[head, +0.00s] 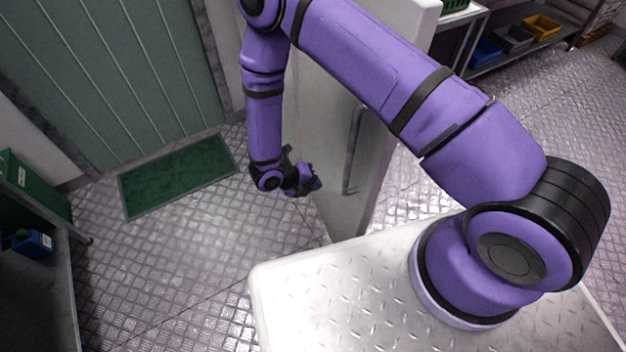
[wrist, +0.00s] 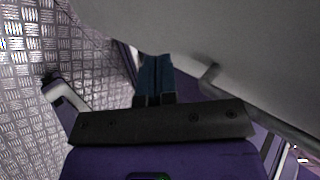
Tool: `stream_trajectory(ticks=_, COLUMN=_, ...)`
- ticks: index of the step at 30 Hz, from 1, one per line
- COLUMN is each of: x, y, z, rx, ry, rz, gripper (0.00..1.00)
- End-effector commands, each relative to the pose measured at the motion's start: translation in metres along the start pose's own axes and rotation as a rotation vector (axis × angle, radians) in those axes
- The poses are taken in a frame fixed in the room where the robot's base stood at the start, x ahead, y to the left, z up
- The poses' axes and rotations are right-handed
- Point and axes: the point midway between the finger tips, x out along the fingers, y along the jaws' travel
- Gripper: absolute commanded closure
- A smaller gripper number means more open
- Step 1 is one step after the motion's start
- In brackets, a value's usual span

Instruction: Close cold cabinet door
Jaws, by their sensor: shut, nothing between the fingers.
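The cold cabinet door (head: 336,205) is a tall pale panel in the middle of the head view. It stands out over the floor and appears open. Its long grey bar handle (head: 352,150) runs upright on the face turned toward me. My gripper (head: 316,185) is low beside this face, left of the handle, and is shut and empty. In the wrist view the dark blue fingers (wrist: 155,75) are together, close to the pale door surface (wrist: 220,35); I cannot tell whether they touch it. The handle (wrist: 262,112) passes to their right. My arm hides much of the door's upper part.
A green door (head: 120,80) with a green mat (head: 178,175) before it is at the left. A dark shelf unit (head: 45,270) holds a blue container (head: 38,243). Shelves with bins (head: 541,27) stand at the back right. The metal floor (head: 190,240) left of the cabinet door is clear.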

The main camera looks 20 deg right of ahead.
Motion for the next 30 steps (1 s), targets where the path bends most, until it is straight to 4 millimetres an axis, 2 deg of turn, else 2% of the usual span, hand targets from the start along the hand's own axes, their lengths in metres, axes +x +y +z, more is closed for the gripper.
stream_trajectory(ticks=1, x=0.011, y=0.000, z=-0.001, rx=-0.002, ry=0.003, rz=-0.001, gripper=1.00)
stream_trajectory(ticks=9, x=0.061, y=0.000, z=-0.001, rx=0.000, ry=0.002, rz=0.000, gripper=1.00)
stream_trajectory(ticks=12, x=0.071, y=-0.011, z=0.000, rx=0.001, ry=0.001, rz=0.000, gripper=1.00)
stream_trajectory(ticks=19, x=0.086, y=-0.025, z=0.000, rx=0.002, ry=0.000, rz=0.000, gripper=1.00)
stream_trajectory(ticks=30, x=0.088, y=-0.027, z=0.000, rx=0.002, ry=-0.001, rz=0.001, gripper=1.00)
